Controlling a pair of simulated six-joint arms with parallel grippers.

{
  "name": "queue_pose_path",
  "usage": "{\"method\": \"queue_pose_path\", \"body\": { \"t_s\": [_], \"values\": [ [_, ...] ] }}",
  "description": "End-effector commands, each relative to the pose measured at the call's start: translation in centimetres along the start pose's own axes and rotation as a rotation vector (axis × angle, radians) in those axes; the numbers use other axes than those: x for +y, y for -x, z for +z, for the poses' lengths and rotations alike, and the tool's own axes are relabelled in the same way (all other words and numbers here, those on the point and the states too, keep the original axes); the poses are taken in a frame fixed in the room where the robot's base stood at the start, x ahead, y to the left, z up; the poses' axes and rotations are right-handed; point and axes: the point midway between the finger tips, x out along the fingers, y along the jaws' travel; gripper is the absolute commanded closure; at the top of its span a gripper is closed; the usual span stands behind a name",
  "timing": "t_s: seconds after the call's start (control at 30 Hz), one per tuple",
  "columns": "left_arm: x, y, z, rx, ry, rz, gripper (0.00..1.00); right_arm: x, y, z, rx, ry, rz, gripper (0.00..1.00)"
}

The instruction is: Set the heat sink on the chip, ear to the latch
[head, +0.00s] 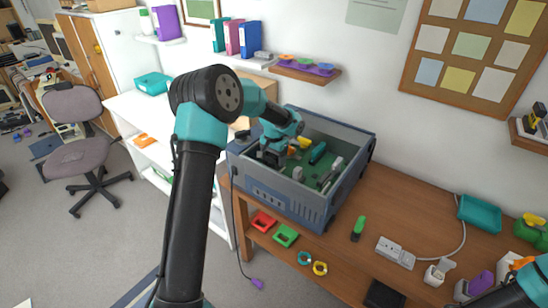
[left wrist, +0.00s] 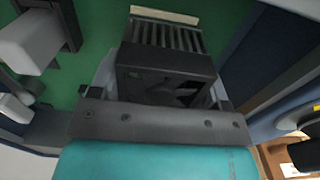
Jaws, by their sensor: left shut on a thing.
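The heat sink (left wrist: 166,36), a dark block with a row of fins, shows at the top middle of the left wrist view. My left gripper (left wrist: 165,85) is shut on it, low over the green board (left wrist: 95,20) inside the open case. In the head view my left gripper (head: 270,153) is down in the left part of the case, and the heat sink is hardly distinguishable there. A pale strip (left wrist: 164,15) lies just beyond the fins. I cannot make out the chip, the ear or the latch. My right gripper is out of view; only part of that arm shows.
The case walls (head: 288,200) stand close around my left gripper. Grey-white parts (left wrist: 30,42) stand left of it. A yellow part (head: 304,142) and a teal part (head: 317,153) are farther right. Red (head: 263,221) and green (head: 285,235) pieces lie before the case.

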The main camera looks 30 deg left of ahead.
Motion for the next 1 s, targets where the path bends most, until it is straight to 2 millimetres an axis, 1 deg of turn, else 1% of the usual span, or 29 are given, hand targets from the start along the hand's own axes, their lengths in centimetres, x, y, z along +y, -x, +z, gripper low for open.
{"method": "queue_pose_path", "body": {
  "t_s": [0.8, 0.83, 1.0],
  "values": [
    [0.0, -1.2, 0.0, 0.001, 0.0, 0.0, 0.64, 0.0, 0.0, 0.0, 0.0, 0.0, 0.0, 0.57],
    [0.0, -1.2, 0.0, 0.001, 0.0, 0.0, 0.29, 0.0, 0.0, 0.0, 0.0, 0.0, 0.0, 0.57],
    [0.0, -1.1, 0.0, 0.001, 0.0, 0.0, 0.13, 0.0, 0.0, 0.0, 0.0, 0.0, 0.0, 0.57]
  ]
}}
